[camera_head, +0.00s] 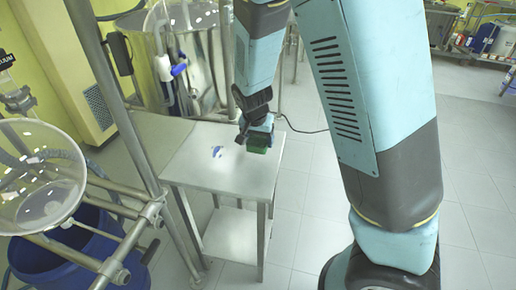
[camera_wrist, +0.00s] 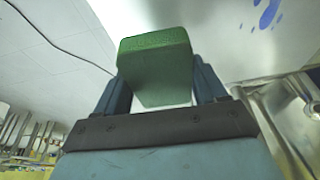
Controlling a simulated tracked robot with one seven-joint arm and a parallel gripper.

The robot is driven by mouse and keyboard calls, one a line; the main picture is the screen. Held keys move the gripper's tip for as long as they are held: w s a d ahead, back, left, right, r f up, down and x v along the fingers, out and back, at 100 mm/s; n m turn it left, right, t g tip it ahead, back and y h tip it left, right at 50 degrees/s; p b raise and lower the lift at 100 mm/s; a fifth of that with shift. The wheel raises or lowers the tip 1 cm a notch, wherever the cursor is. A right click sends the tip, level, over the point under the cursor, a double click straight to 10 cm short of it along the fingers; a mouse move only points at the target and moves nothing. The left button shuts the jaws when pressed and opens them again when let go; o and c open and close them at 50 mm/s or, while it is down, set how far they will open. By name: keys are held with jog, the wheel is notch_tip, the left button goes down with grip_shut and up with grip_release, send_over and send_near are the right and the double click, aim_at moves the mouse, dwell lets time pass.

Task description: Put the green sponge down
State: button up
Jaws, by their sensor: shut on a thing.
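The green sponge (camera_head: 258,143) is held in my gripper (camera_head: 257,136) above the right part of a small metal table (camera_head: 200,172). In the wrist view the sponge (camera_wrist: 156,68) sits between the two dark fingers of my gripper (camera_wrist: 158,88), which are shut on it. The sponge's far end sticks out past the fingertips. I cannot tell whether the sponge touches the tabletop. A blue spill (camera_head: 217,152) marks the tabletop to the left of the sponge; it also shows in the wrist view (camera_wrist: 267,14).
Metal frame poles (camera_head: 122,110), a glass vessel (camera_head: 38,180) and a blue drum (camera_head: 65,248) stand at the left. A thin black cable (camera_head: 302,130) runs behind the table. The tabletop's front and left are clear.

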aim_at(257, 141)
jog(key=shift+w+a+f, duration=0.1)
jog(key=shift+w+f, duration=0.6)
jog(key=shift+f, duration=0.15)
jog(key=shift+w+f, duration=0.65)
jog(key=shift+f, duration=1.75)
jog(key=o, duration=1)
